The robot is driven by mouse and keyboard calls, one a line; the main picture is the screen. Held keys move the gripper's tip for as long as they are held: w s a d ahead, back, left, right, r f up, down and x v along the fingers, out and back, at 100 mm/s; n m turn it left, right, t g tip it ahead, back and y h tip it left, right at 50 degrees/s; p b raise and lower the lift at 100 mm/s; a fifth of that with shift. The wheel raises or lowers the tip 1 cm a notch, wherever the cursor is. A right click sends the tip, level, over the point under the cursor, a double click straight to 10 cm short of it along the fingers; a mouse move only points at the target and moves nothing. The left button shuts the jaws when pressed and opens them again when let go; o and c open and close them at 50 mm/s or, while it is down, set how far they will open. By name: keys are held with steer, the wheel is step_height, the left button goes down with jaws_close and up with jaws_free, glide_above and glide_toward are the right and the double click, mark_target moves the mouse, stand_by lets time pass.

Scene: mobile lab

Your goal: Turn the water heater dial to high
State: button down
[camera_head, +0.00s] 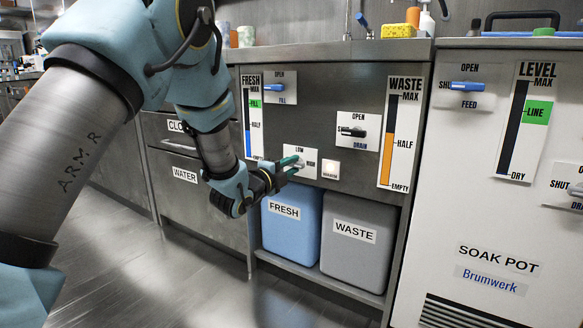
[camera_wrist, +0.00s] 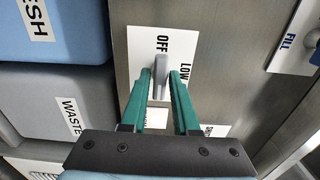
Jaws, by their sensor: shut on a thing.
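The water heater dial is a grey knob (camera_wrist: 160,75) on a white plate (camera_head: 299,150) in the steel cabinet front. In the wrist view the plate (camera_wrist: 138,45) shows the words OFF and LOW beside the knob. The head view shows LOW and HIGH on it. My gripper (camera_head: 293,161) reaches the plate from the left. In the wrist view its two green fingers (camera_wrist: 161,78) are shut on the grey knob, one on each side. The knob's far end lies near OFF and LOW; its exact setting is hard to tell. Fingers hide part of the plate.
A small lit white panel (camera_head: 331,170) sits right of the plate. Below, a blue FRESH tank (camera_head: 290,235) and a grey WASTE tank (camera_head: 347,262) stand in an open bay. The FILL valve (camera_head: 281,87) and DRAIN valve (camera_head: 354,132) are above. The soak pot (camera_head: 480,215) stands at right.

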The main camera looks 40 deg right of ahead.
steer(key=c, duration=0.8)
jaws_free()
steer(key=shift+a, duration=0.1)
steer(key=p+v, duration=0.3)
steer(key=v, duration=0.7)
steer(key=shift+a, duration=0.3)
